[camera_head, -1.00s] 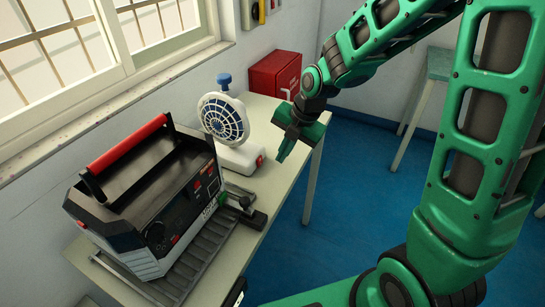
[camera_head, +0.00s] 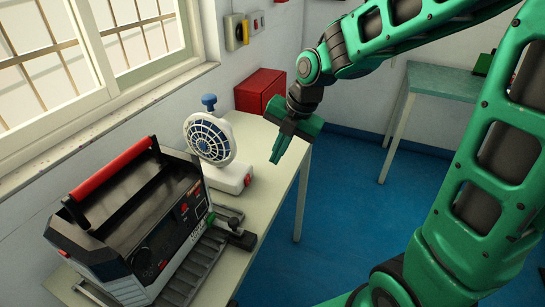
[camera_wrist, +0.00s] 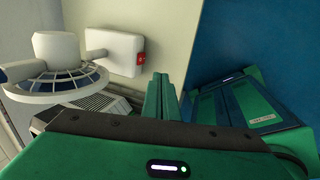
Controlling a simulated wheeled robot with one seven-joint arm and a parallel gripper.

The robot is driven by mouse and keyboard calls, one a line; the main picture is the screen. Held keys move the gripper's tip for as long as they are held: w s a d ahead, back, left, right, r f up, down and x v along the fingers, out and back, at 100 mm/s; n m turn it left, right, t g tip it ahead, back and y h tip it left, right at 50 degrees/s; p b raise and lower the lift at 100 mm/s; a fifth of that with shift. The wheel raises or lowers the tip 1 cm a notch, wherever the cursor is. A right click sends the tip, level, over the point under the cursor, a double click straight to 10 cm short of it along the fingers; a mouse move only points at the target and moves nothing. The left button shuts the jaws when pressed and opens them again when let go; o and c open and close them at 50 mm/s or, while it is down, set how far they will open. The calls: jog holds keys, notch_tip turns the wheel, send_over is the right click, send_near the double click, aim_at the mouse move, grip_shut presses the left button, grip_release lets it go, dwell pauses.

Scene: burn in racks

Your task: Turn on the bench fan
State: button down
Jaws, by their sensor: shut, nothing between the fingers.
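In the wrist view the fan's head (camera_wrist: 58,65) is at upper left and the red switch (camera_wrist: 141,58) is on the end of the white base (camera_wrist: 108,50). My gripper (camera_head: 276,160) is shut and empty, pointing down over the bench's right edge. It is to the right of the fan and apart from it. The switch position is too small to tell.
A black and grey machine with a red handle (camera_head: 112,168) stands on a ribbed tray at the bench's left. A red box (camera_head: 260,90) sits behind the fan by the wall. Another table (camera_head: 445,80) stands at the back right. Blue floor (camera_head: 350,180) is clear beside the bench.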

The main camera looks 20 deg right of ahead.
aim_at(248, 180)
jog(key=shift+s+d+f, duration=0.1)
jog(key=shift+s+f, duration=0.1)
jog(key=shift+f, duration=0.5)
jog(key=x, duration=1)
jog(key=shift+f, duration=0.15)
jog(key=shift+w+a, duration=1.1)
jog(key=shift+a, duration=0.15)
jog(key=shift+w+a+f, duration=0.1)
jog(key=shift+w+a, duration=0.15)
